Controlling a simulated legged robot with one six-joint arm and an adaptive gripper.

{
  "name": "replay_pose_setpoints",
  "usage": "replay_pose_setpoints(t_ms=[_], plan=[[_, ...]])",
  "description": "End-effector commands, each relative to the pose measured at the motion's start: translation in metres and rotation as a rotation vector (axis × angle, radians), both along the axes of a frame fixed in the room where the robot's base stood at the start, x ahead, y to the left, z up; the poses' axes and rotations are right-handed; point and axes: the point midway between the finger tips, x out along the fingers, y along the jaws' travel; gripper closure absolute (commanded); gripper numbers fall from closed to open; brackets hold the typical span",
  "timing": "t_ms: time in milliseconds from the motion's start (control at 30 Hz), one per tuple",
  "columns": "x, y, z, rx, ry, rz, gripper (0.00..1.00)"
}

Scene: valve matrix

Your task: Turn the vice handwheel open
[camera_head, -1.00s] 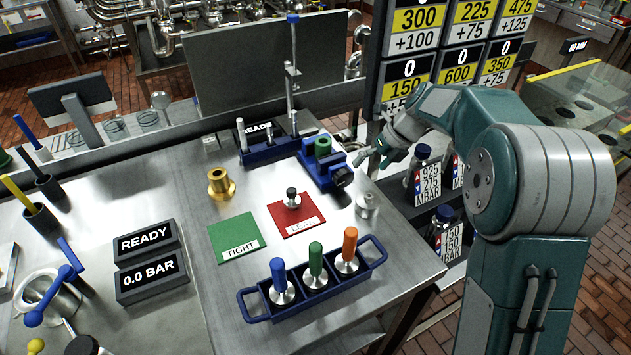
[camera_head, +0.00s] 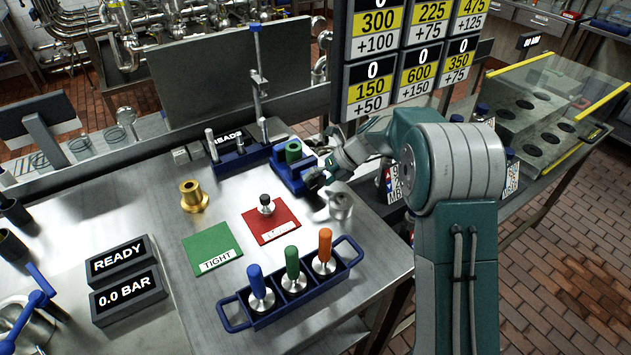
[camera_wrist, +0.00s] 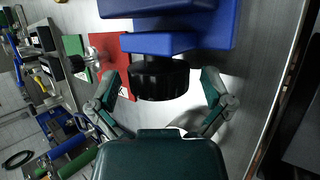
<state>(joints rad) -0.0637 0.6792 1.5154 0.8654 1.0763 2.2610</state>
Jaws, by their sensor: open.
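The blue vice (camera_head: 285,178) stands on the steel table near its right edge and holds an upright green cylinder (camera_head: 293,152). Its black handwheel (camera_head: 313,178) faces right; in the wrist view the handwheel (camera_wrist: 158,78) is a dark knurled disc below the blue vice body (camera_wrist: 160,42). My gripper (camera_wrist: 161,82) is open, with one finger on each side of the handwheel and gaps visible between fingers and rim. In the head view my gripper (camera_head: 325,170) is at the handwheel's right and partly hides it.
A metal fitting (camera_head: 340,202) stands close below my gripper. A red mat (camera_head: 283,231), a green mat (camera_head: 212,250), a brass fitting (camera_head: 193,196) and a blue rack (camera_head: 290,305) with handled tools share the table. A sign board (camera_head: 410,60) rises behind my arm.

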Motion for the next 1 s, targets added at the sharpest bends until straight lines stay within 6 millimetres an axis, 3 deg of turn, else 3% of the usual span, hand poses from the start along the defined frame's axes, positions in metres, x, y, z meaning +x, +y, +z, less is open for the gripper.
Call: replay_pose_setpoints(t_ms=[333, 367, 500, 533, 1000], plan=[[-0.0002, 0.0044, -0.0052, -0.001, 0.000, 0.000, 0.00], [-0.0002, 0.0043, -0.0051, -0.001, 0.000, 0.000, 0.09], [-0.0001, 0.0043, -0.0050, -0.001, 0.000, 0.000, 0.71], [-0.0001, 0.0043, -0.0050, -0.001, 0.000, 0.000, 0.76], [0.0002, 0.0045, -0.0055, -0.058, -0.037, 0.000, 0.76]])
